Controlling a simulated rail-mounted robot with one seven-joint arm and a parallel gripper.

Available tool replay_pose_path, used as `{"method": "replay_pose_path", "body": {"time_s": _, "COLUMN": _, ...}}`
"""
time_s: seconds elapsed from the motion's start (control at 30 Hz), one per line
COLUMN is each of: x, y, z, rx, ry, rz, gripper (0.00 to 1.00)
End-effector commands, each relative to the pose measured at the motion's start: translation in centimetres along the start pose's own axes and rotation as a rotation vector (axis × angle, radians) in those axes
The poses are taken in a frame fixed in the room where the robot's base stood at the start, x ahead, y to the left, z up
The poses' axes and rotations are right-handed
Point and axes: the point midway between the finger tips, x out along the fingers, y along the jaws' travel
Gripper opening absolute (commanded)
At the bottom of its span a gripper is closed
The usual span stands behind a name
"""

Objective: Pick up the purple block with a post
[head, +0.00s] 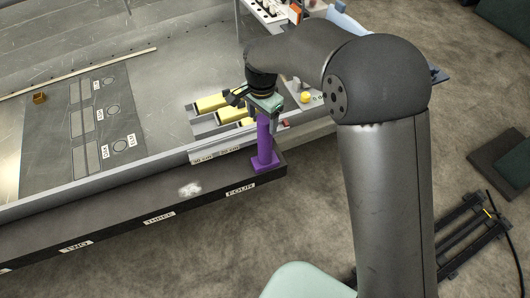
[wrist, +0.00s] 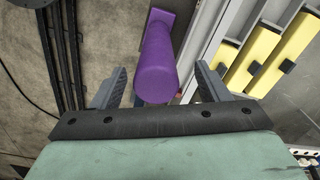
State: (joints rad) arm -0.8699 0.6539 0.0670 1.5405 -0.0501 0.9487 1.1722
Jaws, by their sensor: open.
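The purple block with a post (head: 264,150) stands upright at the right end of the dark ledge, by the label FOUR. Its square base rests on the ledge and its tall round post points up. My gripper (head: 264,106) is above the post's top. In the wrist view the post (wrist: 157,72) rises between the two open fingers of my gripper (wrist: 158,88), with a gap visible on each side.
Yellow bars in a grey holder (head: 213,103) lie just behind the post; they also show at right in the wrist view (wrist: 258,56). A yellow ball (head: 306,97) sits to their right. The dark ledge (head: 120,230) is mostly clear to the left, apart from a white patch.

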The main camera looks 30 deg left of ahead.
Motion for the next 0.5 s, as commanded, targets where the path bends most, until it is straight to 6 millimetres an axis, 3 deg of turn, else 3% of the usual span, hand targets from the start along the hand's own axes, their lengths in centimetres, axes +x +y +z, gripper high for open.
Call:
{"method": "replay_pose_path", "body": {"time_s": 0.3, "x": 4.2, "y": 0.5, "z": -0.7, "rx": -0.001, "ry": -0.001, "rz": 0.002, "gripper": 0.69}}
{"method": "replay_pose_path", "body": {"time_s": 0.5, "x": 5.2, "y": 0.5, "z": -0.7, "rx": -0.001, "ry": 0.000, "rz": 0.000, "gripper": 0.69}}
